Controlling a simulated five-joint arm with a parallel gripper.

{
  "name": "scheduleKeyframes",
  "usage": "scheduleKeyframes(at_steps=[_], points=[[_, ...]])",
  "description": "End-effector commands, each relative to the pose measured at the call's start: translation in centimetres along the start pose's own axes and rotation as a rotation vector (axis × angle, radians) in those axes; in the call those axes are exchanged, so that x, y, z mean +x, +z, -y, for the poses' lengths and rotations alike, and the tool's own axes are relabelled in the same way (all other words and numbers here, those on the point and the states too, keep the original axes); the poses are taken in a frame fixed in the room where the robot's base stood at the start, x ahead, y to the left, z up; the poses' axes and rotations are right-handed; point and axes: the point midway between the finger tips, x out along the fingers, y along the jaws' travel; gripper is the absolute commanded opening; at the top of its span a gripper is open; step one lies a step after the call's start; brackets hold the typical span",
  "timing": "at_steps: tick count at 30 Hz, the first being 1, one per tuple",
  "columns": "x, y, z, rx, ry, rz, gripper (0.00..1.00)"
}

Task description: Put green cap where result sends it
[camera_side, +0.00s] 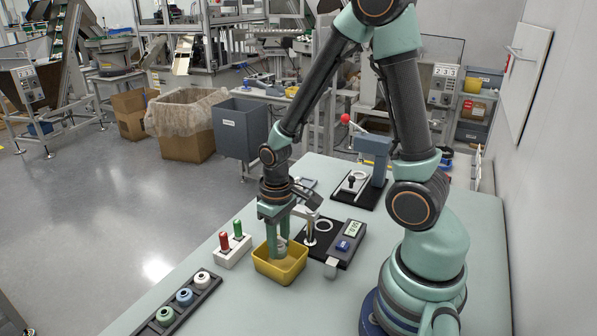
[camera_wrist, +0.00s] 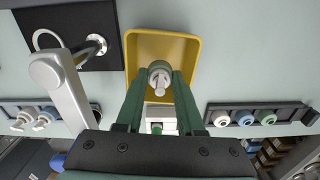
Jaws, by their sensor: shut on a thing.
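My gripper (camera_wrist: 158,85) points down into the yellow bin (camera_side: 272,278), with its fingers inside the bin walls. It is shut on a cap (camera_wrist: 160,68) with a pale greenish-grey round top and a whitish spout. In the side view, the fingers mostly hide the cap. The yellow bin's bare floor shows around the cap in the wrist view (camera_wrist: 185,52). A dark rack (camera_side: 199,302) holds a green cap (camera_side: 165,315), a blue cap (camera_side: 184,296) and a white cap (camera_side: 202,279) in a row.
A white block (camera_side: 233,255) with a red peg and a green peg stands left of the bin. A black station (camera_side: 345,255) with a display and blue button sits right of it. A press with a red-knobbed lever (camera_side: 345,118) stands farther back.

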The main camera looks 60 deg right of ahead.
Motion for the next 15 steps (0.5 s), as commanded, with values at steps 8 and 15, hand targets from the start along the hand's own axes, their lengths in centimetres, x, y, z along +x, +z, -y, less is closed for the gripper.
scheduleKeyframes(at_steps=[8,15], points=[[2.9,0.1,0.0,0.0,0.0,0.005,0.15],[3.1,0.0,0.0,0.0,0.0,0.001,0.15]])
